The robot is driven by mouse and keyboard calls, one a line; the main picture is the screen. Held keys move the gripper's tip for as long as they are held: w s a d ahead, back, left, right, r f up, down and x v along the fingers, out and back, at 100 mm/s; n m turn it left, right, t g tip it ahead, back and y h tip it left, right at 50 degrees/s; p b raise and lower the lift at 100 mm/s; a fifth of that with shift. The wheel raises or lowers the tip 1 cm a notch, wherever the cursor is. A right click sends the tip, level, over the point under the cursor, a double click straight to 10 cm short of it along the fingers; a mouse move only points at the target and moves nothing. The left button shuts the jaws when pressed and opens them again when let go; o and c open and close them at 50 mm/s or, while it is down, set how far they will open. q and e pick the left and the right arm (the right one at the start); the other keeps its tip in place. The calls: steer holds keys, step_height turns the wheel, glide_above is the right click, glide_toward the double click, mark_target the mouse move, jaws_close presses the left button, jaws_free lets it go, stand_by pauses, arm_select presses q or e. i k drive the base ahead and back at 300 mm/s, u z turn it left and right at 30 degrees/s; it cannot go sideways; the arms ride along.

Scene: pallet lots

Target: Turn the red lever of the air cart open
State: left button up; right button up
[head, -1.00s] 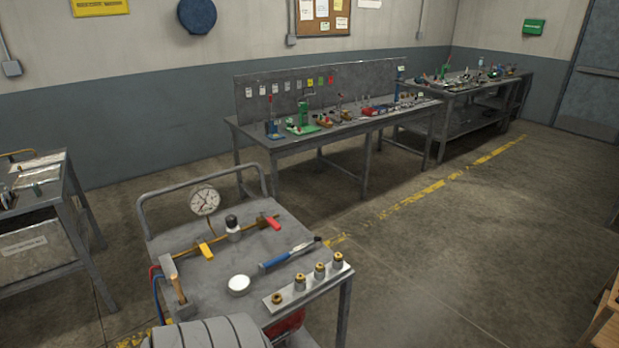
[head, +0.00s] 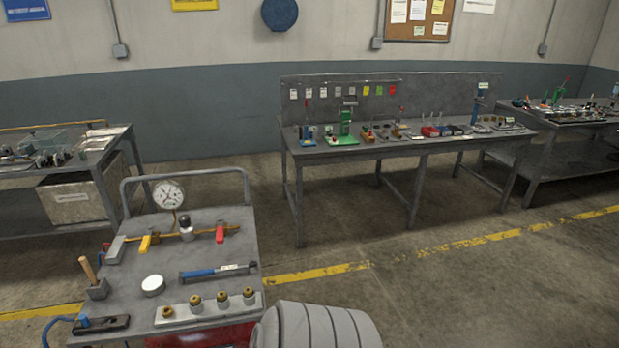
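The air cart (head: 240,235) stands at the lower left, a grey metal table with a rail at its back. A brass pipe runs across its top. The red lever (head: 220,234) sits at the right end of the pipe and points toward the front of the cart. A yellow lever (head: 146,243) sits further left on the pipe. A round white gauge (head: 169,194) stands above the pipe. Neither gripper shows; a grey ribbed part at the bottom edge appears to be mine.
On the cart, a blue-handled tool (head: 200,273), a white round lid (head: 153,285) and a strip with brass fittings (head: 210,310) lie in front of the pipe. A workbench (head: 420,150) stands behind at right, another table (head: 100,150) at left. Floor right of the cart is clear.

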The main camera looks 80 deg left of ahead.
mark_target(219, 226)
steer(key=i, duration=0.7)
steer(key=u, duration=2.8)
